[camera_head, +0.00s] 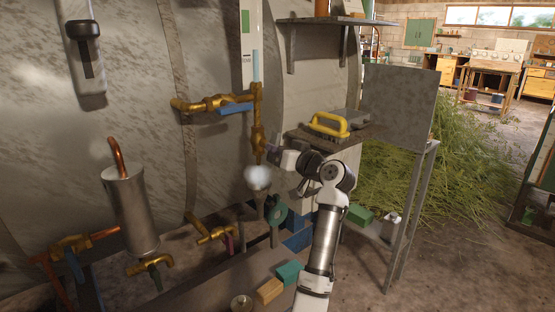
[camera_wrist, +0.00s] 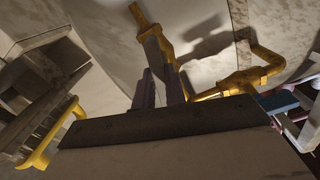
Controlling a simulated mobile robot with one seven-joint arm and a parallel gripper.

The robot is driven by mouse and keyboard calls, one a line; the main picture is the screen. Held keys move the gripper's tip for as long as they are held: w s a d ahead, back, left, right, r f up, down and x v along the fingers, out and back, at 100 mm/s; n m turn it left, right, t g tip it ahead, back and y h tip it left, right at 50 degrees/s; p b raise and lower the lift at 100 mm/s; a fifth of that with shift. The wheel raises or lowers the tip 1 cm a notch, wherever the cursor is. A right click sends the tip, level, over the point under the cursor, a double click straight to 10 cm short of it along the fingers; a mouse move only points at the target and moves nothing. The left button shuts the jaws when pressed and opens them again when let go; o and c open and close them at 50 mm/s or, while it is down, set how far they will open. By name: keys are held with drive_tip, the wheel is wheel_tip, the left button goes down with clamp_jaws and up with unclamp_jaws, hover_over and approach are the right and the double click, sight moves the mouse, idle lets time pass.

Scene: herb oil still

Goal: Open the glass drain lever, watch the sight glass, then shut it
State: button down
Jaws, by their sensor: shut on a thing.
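The sight glass (camera_head: 255,66) is an upright pale-blue tube beside a white gauge plate with a green mark. Brass pipework runs down below it to a drain fitting (camera_head: 258,138). My gripper (camera_head: 273,153) reaches in from the right beside this fitting, with its fingertips small in the head view. In the wrist view my two dark fingers (camera_wrist: 162,88) are shut on a narrow pale lever (camera_wrist: 153,48), apparently the glass drain lever. A white cloud (camera_head: 258,174) hangs under the fitting, above a grey funnel (camera_head: 257,187). The lever's exact angle is hard to tell.
A blue-handled brass valve (camera_head: 235,108) is left of the fitting. A steel can (camera_head: 132,212) and more valves are lower left. Open floor lies right.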

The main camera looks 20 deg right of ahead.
drive_tip(key=shift+f+n+b, duration=0.1)
drive_tip(key=shift+n+b, duration=0.5)
drive_tip(key=shift+n, duration=0.3)
drive_tip(key=c, duration=1.5)
unclamp_jaws()
drive_tip(key=shift+o, duration=0.2)
drive_tip(key=shift+s, duration=0.1)
drive_tip(key=v, duration=1.3)
drive_tip(key=shift+s+d+b, duration=0.15)
drive_tip(key=shift+s+b, duration=0.2)
drive_tip(key=shift+b, duration=0.05)
